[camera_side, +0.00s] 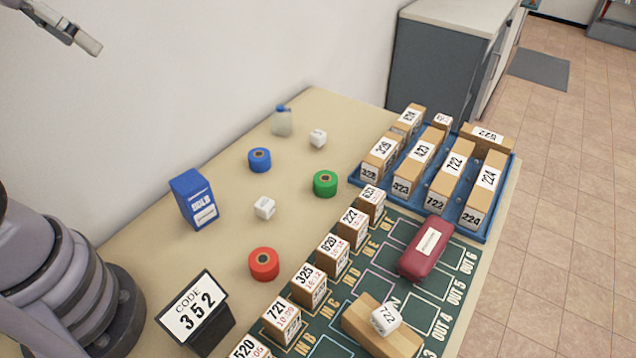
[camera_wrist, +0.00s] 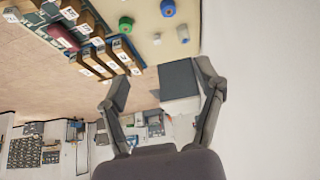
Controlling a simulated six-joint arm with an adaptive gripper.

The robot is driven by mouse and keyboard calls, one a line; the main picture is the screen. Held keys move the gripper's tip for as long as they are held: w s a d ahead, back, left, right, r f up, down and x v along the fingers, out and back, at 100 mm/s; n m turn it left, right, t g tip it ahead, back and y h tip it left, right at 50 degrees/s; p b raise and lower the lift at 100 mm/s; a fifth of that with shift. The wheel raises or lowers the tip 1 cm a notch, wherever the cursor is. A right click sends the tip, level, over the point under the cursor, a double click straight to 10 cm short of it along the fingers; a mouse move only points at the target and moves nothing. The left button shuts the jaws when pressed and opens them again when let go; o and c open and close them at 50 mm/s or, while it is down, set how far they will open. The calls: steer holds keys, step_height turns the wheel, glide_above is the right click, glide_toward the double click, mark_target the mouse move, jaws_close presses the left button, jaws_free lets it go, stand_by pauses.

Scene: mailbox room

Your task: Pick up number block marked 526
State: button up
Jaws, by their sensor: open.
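Wooden number blocks stand in a row along the green mat, and no label reads clearly as 526. The nearest block (camera_side: 250,347), cut by the bottom edge, seems to read 520, but its last digit is unclear. Behind it stand blocks 721 (camera_side: 281,321), 325 (camera_side: 309,286), 620 (camera_side: 332,254) and 222 (camera_side: 353,224). A small block (camera_side: 442,121) in the blue tray has a label too small to read. My gripper (camera_wrist: 162,82) is open and empty, its fingers wide apart in the wrist view. Part of it shows at the side view's upper left, well above the table.
The blue tray (camera_side: 359,184) holds several long blocks. A maroon case (camera_side: 427,248) and a long block (camera_side: 372,330) bearing a white cube (camera_side: 385,319) lie on the mat. A code sign (camera_side: 193,310), blue box (camera_side: 194,199) and coloured rolls stand on the table (camera_side: 130,245).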

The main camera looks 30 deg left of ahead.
steer(key=w+d+f+t, duration=0.15)
steer(key=w+f, duration=0.45)
steer(key=w, duration=0.6)
steer(key=w+d+f+t, duration=0.15)
steer(key=w+f, duration=0.35)
steer(key=w, duration=0.7)
steer(key=w+d+f+t, duration=0.15)
steer(key=w+f, duration=0.35)
steer(key=f, duration=0.5)
steer(key=t, duration=0.3)
glide_toward(318, 133)
steer(key=w, duration=0.3)
steer(key=shift+f+m+h, duration=0.3)
steer(key=shift+m+h, duration=0.1)
steer(key=shift+f+x, duration=0.15)
steer(key=shift+x, duration=1.2)
steer(key=shift+f+x, duration=0.15)
steer(key=shift+x, duration=1.25)
steer(key=shift+s+a, duration=0.1)
steer(key=shift+a, duration=0.05)
steer(key=c, duration=1)
